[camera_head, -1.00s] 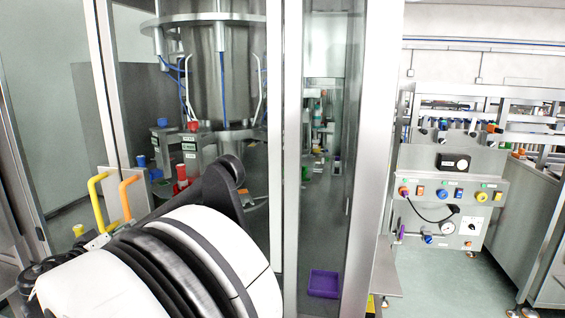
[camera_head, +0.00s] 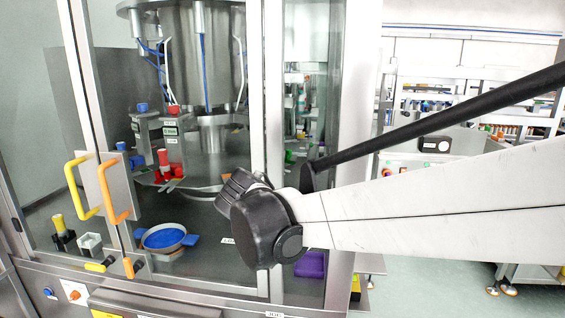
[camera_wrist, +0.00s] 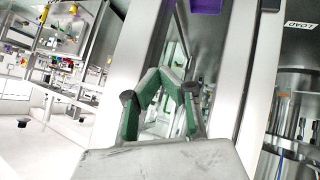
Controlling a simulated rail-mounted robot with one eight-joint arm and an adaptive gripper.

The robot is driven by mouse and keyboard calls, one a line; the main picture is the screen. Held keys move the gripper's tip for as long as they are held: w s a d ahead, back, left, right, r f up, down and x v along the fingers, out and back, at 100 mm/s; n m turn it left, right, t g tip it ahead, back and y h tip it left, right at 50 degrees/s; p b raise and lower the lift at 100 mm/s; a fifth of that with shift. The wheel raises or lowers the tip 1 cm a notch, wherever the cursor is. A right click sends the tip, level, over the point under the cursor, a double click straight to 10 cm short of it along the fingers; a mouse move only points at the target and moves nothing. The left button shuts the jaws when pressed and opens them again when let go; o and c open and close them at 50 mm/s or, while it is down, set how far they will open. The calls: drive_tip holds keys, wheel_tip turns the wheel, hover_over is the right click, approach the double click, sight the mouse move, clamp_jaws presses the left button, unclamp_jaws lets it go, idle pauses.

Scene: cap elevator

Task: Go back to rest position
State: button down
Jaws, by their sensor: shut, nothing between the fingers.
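My gripper (camera_wrist: 163,80) shows in the wrist view, its green-padded fingers shut with nothing held. It is in front of a metal frame post and glass of the machine cabinet. In the head view my white arm reaches in from the right and ends in a black joint in front of the cabinet. The gripper itself cannot be made out there. The yellow handle (camera_head: 78,190) and orange handle (camera_head: 115,190) on the cabinet doors stand at the left, apart from my arm.
Behind the glass are a blue-filled round pan (camera_head: 165,238), a red part (camera_head: 165,165), a steel hopper (camera_head: 190,60) and a purple bin (camera_head: 311,265). A control panel machine (camera_head: 430,150) stands at the right, partly behind my arm. Open floor (camera_head: 430,270) shows below my arm.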

drive_tip(key=s+d+f+n+y+p, duration=0.1)
drive_tip(key=s+d+y, duration=0.2)
drive_tip(key=s+d, duration=0.4)
drive_tip(key=s+d+f+y+p, duration=0.1)
drive_tip(key=s+d, duration=0.7)
drive_tip(key=s, duration=0.9)
drive_tip(key=shift+d+f+n+g+y, duration=0.25)
drive_tip(key=shift+f+n+g+y, duration=0.25)
drive_tip(key=shift+y, duration=0.6)
